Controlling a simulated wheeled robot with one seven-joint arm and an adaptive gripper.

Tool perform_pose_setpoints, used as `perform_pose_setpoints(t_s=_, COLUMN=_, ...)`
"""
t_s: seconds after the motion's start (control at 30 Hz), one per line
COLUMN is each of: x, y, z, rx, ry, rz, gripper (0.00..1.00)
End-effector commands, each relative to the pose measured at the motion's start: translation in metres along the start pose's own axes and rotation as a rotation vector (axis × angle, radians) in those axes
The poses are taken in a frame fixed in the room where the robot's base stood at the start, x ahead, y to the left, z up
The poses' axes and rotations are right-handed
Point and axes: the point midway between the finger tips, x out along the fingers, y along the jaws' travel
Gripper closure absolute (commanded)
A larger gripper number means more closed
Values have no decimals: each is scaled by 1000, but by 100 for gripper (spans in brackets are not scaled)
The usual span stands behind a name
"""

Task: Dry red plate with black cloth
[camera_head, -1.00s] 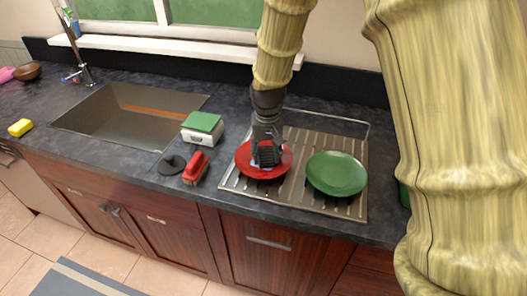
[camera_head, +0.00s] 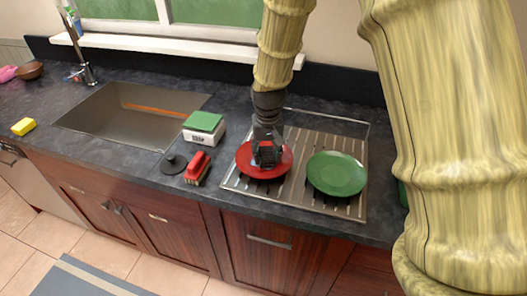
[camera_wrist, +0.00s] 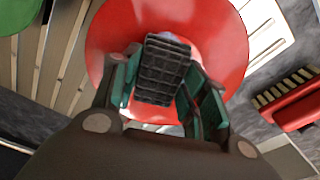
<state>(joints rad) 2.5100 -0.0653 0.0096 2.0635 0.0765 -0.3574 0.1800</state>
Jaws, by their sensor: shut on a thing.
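The red plate (camera_head: 281,170) lies on the left part of the metal drying rack. In the wrist view the red plate (camera_wrist: 220,30) fills the upper middle, below my gripper. My gripper (camera_head: 267,158) points down over the plate. Its teal-padded fingers (camera_wrist: 160,88) are shut on the black cloth (camera_wrist: 163,68), a dark, grid-patterned piece. The cloth is over the plate and seems to be at or very near its surface; I cannot tell whether they touch. In the head view the gripper mostly hides the cloth and the plate's middle.
A green plate (camera_head: 336,174) lies on the rack (camera_head: 300,190) to the right. Left of the rack are a red brush (camera_head: 197,166), a black round item (camera_head: 173,163) and a green-topped white scale (camera_head: 203,127). The sink (camera_head: 130,115) and a yellow sponge (camera_head: 23,127) are farther left.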

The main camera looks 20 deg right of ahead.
Motion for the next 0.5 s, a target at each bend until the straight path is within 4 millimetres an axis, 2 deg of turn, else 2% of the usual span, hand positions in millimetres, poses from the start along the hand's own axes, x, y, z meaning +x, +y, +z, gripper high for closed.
perform_pose_setpoints(t_s=0.17, x=0, y=0, z=0, rx=-1, ry=0, rz=0, gripper=82)
perform_pose_setpoints(t_s=0.5, x=0, y=-14, z=0, rx=-1, ry=1, rz=0, gripper=82)
